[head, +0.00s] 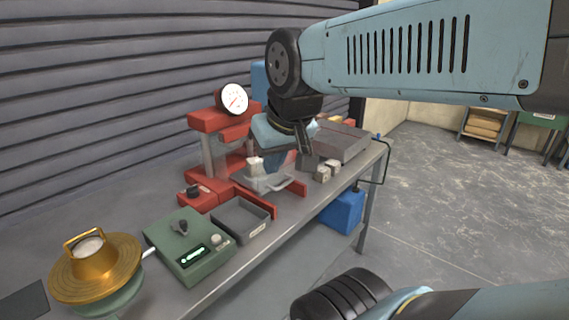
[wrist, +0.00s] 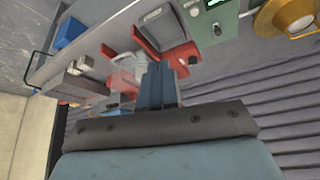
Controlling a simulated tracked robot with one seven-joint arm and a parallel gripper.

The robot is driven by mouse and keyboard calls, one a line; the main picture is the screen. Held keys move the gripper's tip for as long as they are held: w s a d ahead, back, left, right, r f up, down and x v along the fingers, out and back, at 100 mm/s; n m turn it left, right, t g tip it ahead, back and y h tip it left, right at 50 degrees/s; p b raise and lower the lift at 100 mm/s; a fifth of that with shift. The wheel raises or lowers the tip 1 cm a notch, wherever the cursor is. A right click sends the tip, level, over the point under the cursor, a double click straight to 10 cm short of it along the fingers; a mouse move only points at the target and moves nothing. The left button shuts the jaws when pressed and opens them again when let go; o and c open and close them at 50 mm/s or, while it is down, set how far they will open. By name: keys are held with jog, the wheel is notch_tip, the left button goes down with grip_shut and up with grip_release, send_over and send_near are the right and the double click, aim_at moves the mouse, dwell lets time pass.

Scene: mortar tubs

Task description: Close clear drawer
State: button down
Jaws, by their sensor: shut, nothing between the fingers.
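The clear drawer (head: 264,186) is a pale see-through tray with a bar handle (head: 294,187) at its front, low in the red press (head: 207,122). It stands out toward the bench's front edge, between red side rails. A whitish piece (head: 255,165) shows at its back; I cannot tell whether it is inside. My gripper (head: 272,167) is shut and empty, fingers pointing down, just behind the handle and over or beside the drawer. In the wrist view my shut blue fingers (wrist: 158,100) hide part of the drawer (wrist: 124,78). I cannot tell whether they touch it.
A grey tray (head: 241,220), a green control box (head: 188,245) and a brass-topped pot (head: 97,268) stand to the left on the bench. Small grey blocks (head: 325,171) and a grey bin (head: 342,142) stand to the right. A blue container (head: 343,212) is below.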

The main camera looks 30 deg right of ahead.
jog(key=w+d+f+m+g+y, duration=0.2)
jog(key=w+d+f+m+y, duration=0.2)
jog(key=w+f+m+y, duration=0.9)
jog(key=w+d+f+m+t+h, duration=0.1)
jog(key=d+f+m+t+h, duration=0.25)
jog(key=d+m+t, duration=0.55)
jog(key=d+f+m+t+h, duration=0.35)
jog(key=d+m, duration=0.65)
jog(key=d, duration=0.5)
jog(key=shift+t, duration=0.45)
jog(key=x, duration=1.4)
jog(key=shift+f, duration=0.4)
